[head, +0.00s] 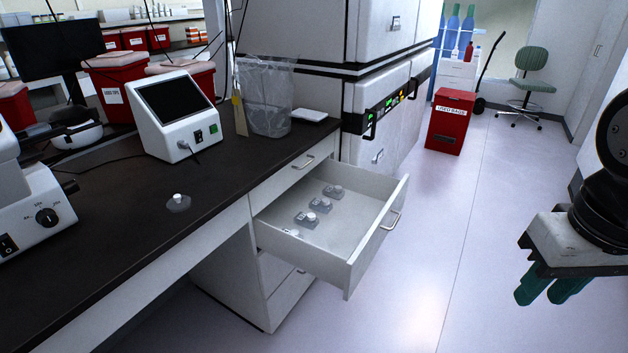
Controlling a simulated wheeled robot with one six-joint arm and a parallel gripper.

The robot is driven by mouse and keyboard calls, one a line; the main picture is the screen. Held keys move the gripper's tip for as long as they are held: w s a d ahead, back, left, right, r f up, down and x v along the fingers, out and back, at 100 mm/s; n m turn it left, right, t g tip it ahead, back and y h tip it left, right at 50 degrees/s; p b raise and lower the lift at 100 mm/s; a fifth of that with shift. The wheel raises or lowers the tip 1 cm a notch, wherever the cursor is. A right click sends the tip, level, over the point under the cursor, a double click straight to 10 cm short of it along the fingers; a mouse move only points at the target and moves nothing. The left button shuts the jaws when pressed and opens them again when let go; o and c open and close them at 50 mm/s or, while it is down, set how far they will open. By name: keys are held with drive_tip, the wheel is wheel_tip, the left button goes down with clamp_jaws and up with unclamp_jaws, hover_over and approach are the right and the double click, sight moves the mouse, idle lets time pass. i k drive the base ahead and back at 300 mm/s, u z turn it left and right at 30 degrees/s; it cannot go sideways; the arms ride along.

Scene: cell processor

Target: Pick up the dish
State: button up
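A small clear dish (178,203) with a white knob on top sits on the dark counter, to the left of the open drawer. Several similar clear dishes with white tops (306,218) stand in a row inside the drawer (365,240). I cannot tell from the picture which one the task means. My gripper (546,293) is at the far right, over the floor and well apart from all the dishes.
A white device with a dark screen (172,115) stands behind the counter dish. A microscope (35,215) is at the left edge. A bagged bin (268,97) and a white cabinet stand behind the drawer.

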sight(34, 128)
drive_tip(key=u, duration=1.15)
drive_tip(key=k, duration=0.5)
drive_tip(key=z, duration=1.6)
drive_tip(key=i, duration=1.05)
drive_tip(key=u, duration=2.4)
